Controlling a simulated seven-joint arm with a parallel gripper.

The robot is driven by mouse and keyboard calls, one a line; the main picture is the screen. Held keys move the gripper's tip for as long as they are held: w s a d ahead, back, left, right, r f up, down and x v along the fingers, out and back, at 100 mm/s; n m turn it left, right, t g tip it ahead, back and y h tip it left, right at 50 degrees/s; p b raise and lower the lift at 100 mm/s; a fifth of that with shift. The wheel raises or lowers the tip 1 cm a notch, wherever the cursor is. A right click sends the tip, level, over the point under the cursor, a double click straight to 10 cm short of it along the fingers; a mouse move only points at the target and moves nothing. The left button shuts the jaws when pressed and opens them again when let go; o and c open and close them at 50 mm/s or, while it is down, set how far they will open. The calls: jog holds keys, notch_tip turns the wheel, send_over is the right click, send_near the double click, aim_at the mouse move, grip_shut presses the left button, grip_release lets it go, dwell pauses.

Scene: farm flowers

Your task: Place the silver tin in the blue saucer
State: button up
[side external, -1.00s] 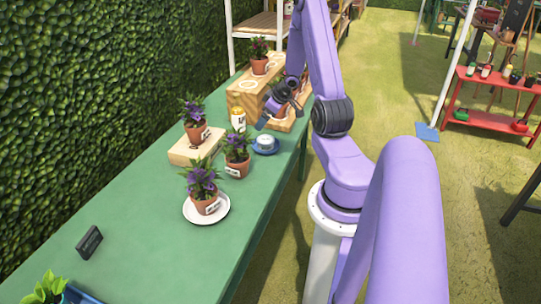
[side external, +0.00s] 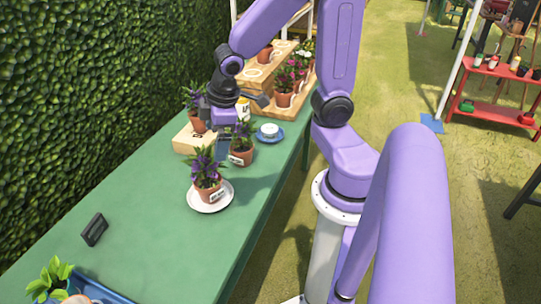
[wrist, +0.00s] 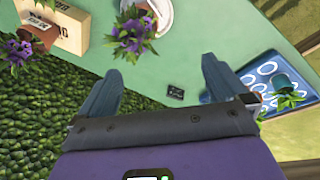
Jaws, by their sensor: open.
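The silver tin (side external: 269,128) looks like a small pale round tin and sits in the blue saucer (side external: 277,139) near the table's right edge, in the side view. My gripper (side external: 222,148) is open and points down over the table, to the left of the tin and saucer, among the potted purple flowers. In the wrist view my two fingers (wrist: 158,85) are spread with nothing between them. The tin and blue saucer do not show in the wrist view.
Potted purple flowers stand close by, one on a white saucer (side external: 208,206) and one on a wooden block (wrist: 65,28). A blue tray (wrist: 255,72) is at the near end.

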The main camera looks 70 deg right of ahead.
jog(key=s+a+r+n+g, duration=0.1)
jog(key=s+a+n, duration=0.1)
jog(key=s, duration=0.6)
jog(key=s+a+r+n+g, duration=0.1)
jog(key=s+a+n+g, duration=0.1)
jog(key=s, duration=0.5)
jog(key=shift+s+a+r+n+y, duration=0.3)
jog(key=shift+s+a+y, duration=0.1)
jog(key=shift+a, duration=0.5)
